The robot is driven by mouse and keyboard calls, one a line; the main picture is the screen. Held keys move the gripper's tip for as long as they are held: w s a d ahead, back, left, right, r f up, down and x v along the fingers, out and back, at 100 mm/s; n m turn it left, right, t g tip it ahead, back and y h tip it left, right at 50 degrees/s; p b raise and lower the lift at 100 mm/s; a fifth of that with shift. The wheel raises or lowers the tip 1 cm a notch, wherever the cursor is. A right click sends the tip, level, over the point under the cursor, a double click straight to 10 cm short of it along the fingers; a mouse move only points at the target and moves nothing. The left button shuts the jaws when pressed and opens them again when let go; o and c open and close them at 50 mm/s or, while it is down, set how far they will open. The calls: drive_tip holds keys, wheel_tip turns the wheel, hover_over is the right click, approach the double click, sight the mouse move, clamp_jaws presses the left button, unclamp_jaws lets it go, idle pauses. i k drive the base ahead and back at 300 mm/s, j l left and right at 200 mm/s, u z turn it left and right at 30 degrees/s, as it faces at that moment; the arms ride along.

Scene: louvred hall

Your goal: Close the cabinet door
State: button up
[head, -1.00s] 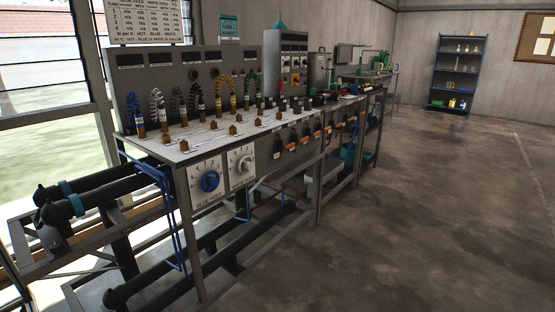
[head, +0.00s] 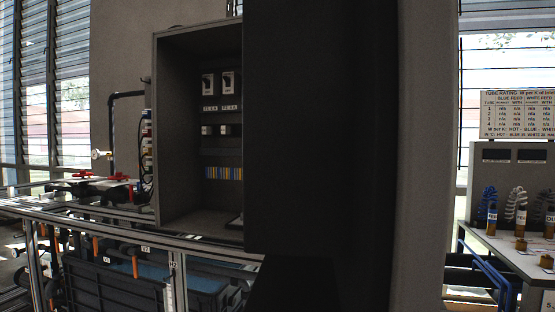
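The cabinet (head: 168,120) is a grey box in the middle left of the head view, with its front open. Inside are two switch units (head: 218,85), smaller modules and a row of coloured terminals (head: 224,172). A large, very dark upright panel (head: 305,120) stands to the right of the opening and hides the cabinet's right side. It looks like the cabinet door swung open towards me, but its edges and hinge are lost in shadow. No handle can be made out. My gripper is not in view.
A metal rail (head: 130,217) and a blue tank (head: 195,285) lie below and in front of the cabinet. Red-handled valves (head: 90,178) are at left. A pale wall strip (head: 428,150) and a bench (head: 500,250) with coiled hoses are at right.

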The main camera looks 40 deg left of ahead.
sight(348, 110)
drive_tip(key=i+l+u, duration=0.15)
drive_tip(key=u, duration=0.3)
drive_tip(key=i+l+u, duration=0.1)
drive_tip(key=u, duration=0.35)
drive_tip(key=l+u, duration=0.45)
drive_tip(key=i+l+u, duration=0.1)
drive_tip(key=u, duration=0.35)
